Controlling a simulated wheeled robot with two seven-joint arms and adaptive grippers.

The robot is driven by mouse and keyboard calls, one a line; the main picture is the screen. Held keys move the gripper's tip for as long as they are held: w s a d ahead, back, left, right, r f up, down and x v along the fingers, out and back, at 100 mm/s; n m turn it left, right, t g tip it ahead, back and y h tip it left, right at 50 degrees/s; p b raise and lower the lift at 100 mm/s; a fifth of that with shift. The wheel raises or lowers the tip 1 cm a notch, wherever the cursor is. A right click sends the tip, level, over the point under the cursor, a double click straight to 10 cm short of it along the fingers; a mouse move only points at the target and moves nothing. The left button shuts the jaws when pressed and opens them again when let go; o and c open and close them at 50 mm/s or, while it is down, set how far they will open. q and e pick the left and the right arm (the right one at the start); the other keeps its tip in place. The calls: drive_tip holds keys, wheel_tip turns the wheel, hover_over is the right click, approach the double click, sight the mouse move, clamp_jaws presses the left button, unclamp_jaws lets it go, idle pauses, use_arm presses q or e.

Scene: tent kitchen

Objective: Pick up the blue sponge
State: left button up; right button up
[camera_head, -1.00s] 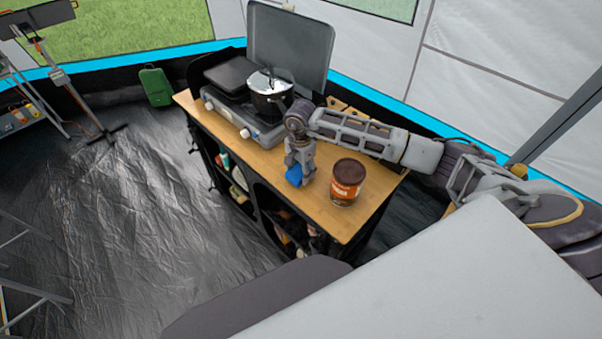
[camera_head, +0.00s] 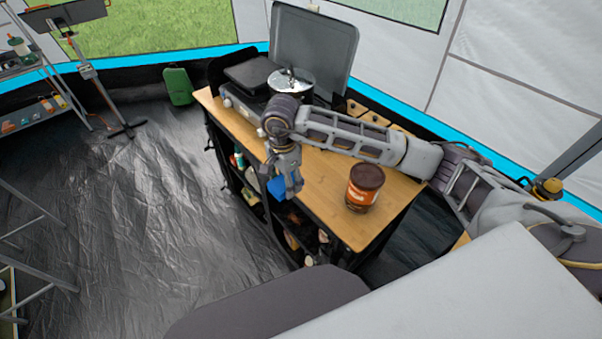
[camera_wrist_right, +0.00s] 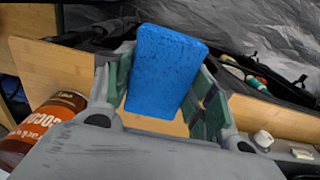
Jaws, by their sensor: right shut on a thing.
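The blue sponge (camera_wrist_right: 165,68) is between the two fingers of my right gripper (camera_wrist_right: 165,85) in the right wrist view. The gripper is shut on it. In the head view my right gripper (camera_head: 285,184) points down near the front edge of the wooden counter (camera_head: 322,188). A blue part of the sponge (camera_head: 277,187) shows there beside the fingers; the rest is hidden behind them. The sponge looks raised above the counter, but the height is hard to tell. My left gripper is not in view.
A brown cocoa tin (camera_head: 364,187) stands on the counter right of my gripper. A steel pot (camera_head: 291,82) sits on the camping stove (camera_head: 243,101) behind my forearm. Open shelves with items lie under the counter. The dark floor at left is largely clear.

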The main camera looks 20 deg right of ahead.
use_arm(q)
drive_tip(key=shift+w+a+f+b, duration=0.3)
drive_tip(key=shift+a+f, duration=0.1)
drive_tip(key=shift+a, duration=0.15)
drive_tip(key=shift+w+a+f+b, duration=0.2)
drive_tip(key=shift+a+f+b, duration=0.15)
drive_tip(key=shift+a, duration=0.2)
use_arm(e)
drive_tip(key=s+a, duration=0.2)
drive_tip(key=a, duration=0.5)
drive_tip(key=shift+s, duration=0.25)
drive_tip(key=shift+a, duration=0.1)
